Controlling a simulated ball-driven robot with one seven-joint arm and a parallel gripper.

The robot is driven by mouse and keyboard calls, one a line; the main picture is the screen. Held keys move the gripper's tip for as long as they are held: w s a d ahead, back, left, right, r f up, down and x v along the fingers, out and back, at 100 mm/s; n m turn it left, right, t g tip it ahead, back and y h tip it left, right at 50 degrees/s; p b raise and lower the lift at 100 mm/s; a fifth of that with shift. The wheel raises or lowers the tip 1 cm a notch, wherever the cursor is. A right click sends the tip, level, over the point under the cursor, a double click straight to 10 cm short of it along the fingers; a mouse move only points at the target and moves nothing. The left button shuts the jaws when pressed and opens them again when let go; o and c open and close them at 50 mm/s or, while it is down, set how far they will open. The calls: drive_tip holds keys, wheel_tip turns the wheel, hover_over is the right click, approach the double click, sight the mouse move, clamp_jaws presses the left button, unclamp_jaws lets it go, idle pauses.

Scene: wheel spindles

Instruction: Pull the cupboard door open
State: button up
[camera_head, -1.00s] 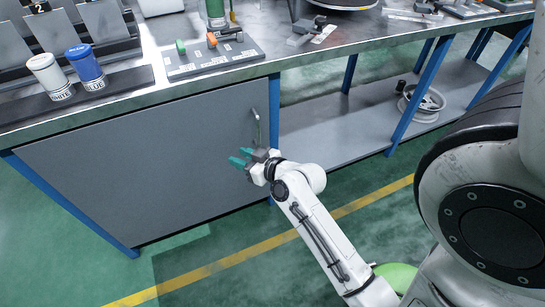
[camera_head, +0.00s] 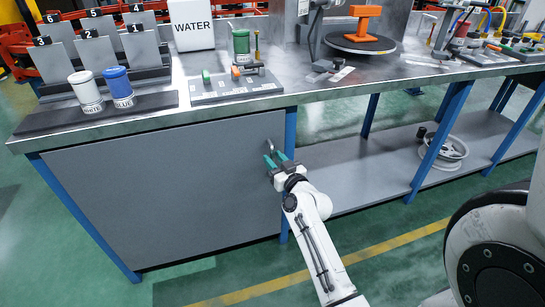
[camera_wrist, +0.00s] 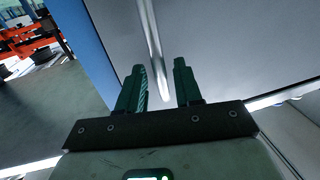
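The cupboard door (camera_head: 165,190) is a flat grey panel under the bench, and it looks shut. Its handle (camera_head: 270,147) is a thin upright metal bar near the door's right edge. My gripper (camera_head: 275,158) is at the handle, with its teal fingers pointing at the door. In the wrist view the fingers (camera_wrist: 159,70) are open, and the lower part of the handle (camera_wrist: 153,45) shows between them with a gap on each side. The handle is partly hidden by my fingers in the head view.
The bench top (camera_head: 150,118) carries a white bottle (camera_head: 86,92), a blue bottle (camera_head: 118,87) and a tool board (camera_head: 235,86). A blue leg (camera_head: 290,135) stands right of the door. A lower shelf (camera_head: 375,165) holds a wheel rim (camera_head: 446,152). The floor before the door is clear.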

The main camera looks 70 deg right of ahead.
drive_tip(key=shift+x, duration=0.8)
drive_tip(key=shift+c, duration=0.3)
clamp_jaws()
